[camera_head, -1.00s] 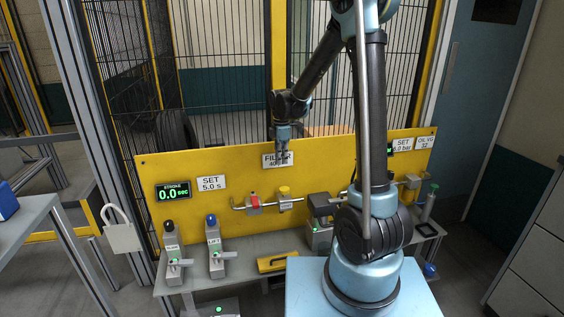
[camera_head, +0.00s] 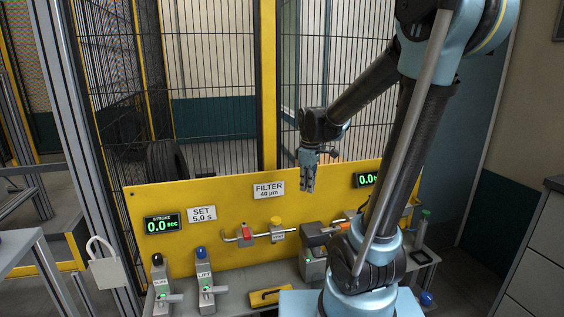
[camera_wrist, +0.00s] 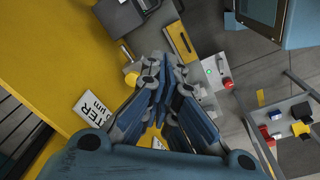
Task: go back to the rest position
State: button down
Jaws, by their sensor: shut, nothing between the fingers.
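My gripper (camera_head: 308,188) is shut and empty. In the head view it hangs pointing down in front of the top edge of the yellow panel (camera_head: 225,222), to the right of the FILTER sign (camera_head: 269,190). It is clear of the panel's valves. In the wrist view my closed fingers (camera_wrist: 165,85) fill the middle, with the yellow panel on the left and the FILTER sign (camera_wrist: 93,108) partly in view beside them. Nothing is held between the fingers.
Below are a red-handled valve (camera_head: 246,234), a yellow knob (camera_head: 276,222) and a grey box unit (camera_head: 314,240). Two levers with a black knob (camera_head: 157,259) and a blue knob (camera_head: 201,253) stand at left. Wire fencing (camera_head: 205,70) rises behind. Air above the panel is open.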

jog(key=s+d+f+m, duration=0.2)
jog(key=s+d+m, duration=0.1)
jog(key=s, duration=0.3)
jog(key=s+d+f+m, duration=0.2)
jog(key=s+d+m, duration=0.1)
jog(key=s+m, duration=0.2)
jog(key=s+d+f+m+t, duration=0.1)
jog(key=s+d+m, duration=0.3)
jog(key=s, duration=0.4)
jog(key=shift+s+f, duration=0.25)
jog(key=shift+f, duration=0.15)
